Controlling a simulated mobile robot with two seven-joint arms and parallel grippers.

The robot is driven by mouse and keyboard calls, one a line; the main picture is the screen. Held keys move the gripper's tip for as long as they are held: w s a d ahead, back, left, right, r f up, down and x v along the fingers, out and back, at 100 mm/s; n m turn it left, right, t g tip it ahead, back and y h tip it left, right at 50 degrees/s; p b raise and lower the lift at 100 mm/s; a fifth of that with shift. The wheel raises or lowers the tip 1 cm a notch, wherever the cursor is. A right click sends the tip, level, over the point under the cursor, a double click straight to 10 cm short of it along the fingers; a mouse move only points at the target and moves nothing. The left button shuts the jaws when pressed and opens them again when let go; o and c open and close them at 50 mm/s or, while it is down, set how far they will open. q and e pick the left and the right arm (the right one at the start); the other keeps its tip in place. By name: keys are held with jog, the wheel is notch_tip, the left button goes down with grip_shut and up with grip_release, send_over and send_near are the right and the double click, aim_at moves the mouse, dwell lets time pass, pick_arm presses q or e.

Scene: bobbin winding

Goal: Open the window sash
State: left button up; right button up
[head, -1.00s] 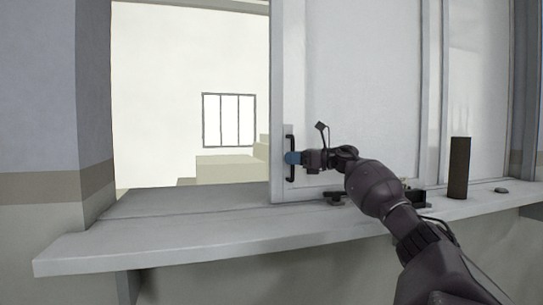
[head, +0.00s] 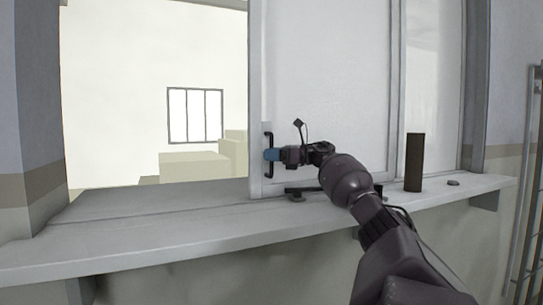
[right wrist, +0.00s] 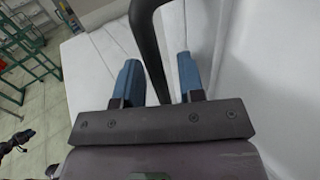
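The window sash (head: 325,75) is a tall white sliding panel, standing partly open with a wide gap to its left. A black bar handle (head: 268,157) is on its left edge; it also shows in the right wrist view (right wrist: 150,48). My right gripper (head: 270,155) is at this handle. In the right wrist view its two blue fingers (right wrist: 158,82) stand apart, with the handle running between them and a gap visible beside the left finger. Whether a finger touches the handle is unclear.
A grey counter ledge (head: 150,228) runs below the window. A brown cylinder (head: 414,162) stands on it to the right of the sash, near a small dark disc (head: 453,183). A dark low object (head: 303,191) lies below the handle. The left ledge is clear.

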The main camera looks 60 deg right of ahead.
dwell(0.3)
jog(key=shift+s+d, duration=0.1)
jog(key=shift+s, duration=0.15)
jog(key=b+v, duration=0.1)
jog(key=v, duration=0.9)
jog(key=shift+s, duration=0.1)
dwell(0.3)
